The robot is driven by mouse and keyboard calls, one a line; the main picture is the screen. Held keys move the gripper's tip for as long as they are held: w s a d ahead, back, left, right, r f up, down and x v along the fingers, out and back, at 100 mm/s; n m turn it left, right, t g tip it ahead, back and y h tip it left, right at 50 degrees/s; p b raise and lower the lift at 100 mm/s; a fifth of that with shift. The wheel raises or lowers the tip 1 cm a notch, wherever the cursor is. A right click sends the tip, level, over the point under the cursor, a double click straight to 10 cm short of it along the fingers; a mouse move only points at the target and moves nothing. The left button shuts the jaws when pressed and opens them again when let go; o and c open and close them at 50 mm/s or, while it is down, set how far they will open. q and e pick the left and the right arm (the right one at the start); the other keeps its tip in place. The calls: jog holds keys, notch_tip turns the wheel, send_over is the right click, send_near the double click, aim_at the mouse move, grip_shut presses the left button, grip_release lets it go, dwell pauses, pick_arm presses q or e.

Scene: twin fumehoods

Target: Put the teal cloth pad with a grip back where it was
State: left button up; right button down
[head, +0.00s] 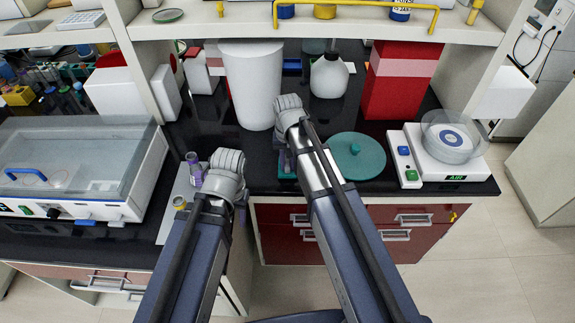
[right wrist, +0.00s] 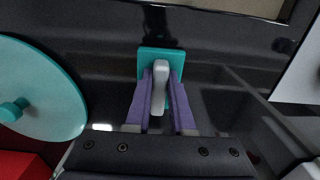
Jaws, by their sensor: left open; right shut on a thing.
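The teal cloth pad (right wrist: 148,66) shows in the right wrist view as a small square with a pale upright grip (right wrist: 158,98). My right gripper (right wrist: 159,92) is shut on that grip, its purple fingers on either side. In the head view the pad (head: 287,170) is mostly hidden under my right gripper (head: 286,150), near the front edge of the black counter. Whether the pad touches the counter I cannot tell. My left gripper (head: 196,170) is open and empty over the grey surface at the left.
A round teal disc with a knob (head: 370,164) lies right of my right gripper. Beyond it stand a white balance (head: 420,168), a red container (head: 395,95) and a white bottle (head: 328,78). A tall white bin (head: 252,85) stands behind. A clear-lidded bath (head: 70,180) is far left.

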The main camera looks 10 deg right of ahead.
aim_at(288, 163)
jog(key=shift+f, duration=0.2)
jog(key=c, duration=0.8)
grip_release()
jog(key=shift+r, duration=0.25)
notch_tip(288, 163, up, 12)
jog(key=p, duration=1.2)
jog(key=s+a+n, duration=0.2)
jog(key=s, duration=0.3)
jog(key=s+a+n, duration=0.2)
jog(key=s, duration=0.4)
jog(key=s+a+n+h, duration=0.1)
jog(key=s+a+n, duration=0.1)
jog(key=s, duration=0.3)
jog(key=shift+s, duration=0.25)
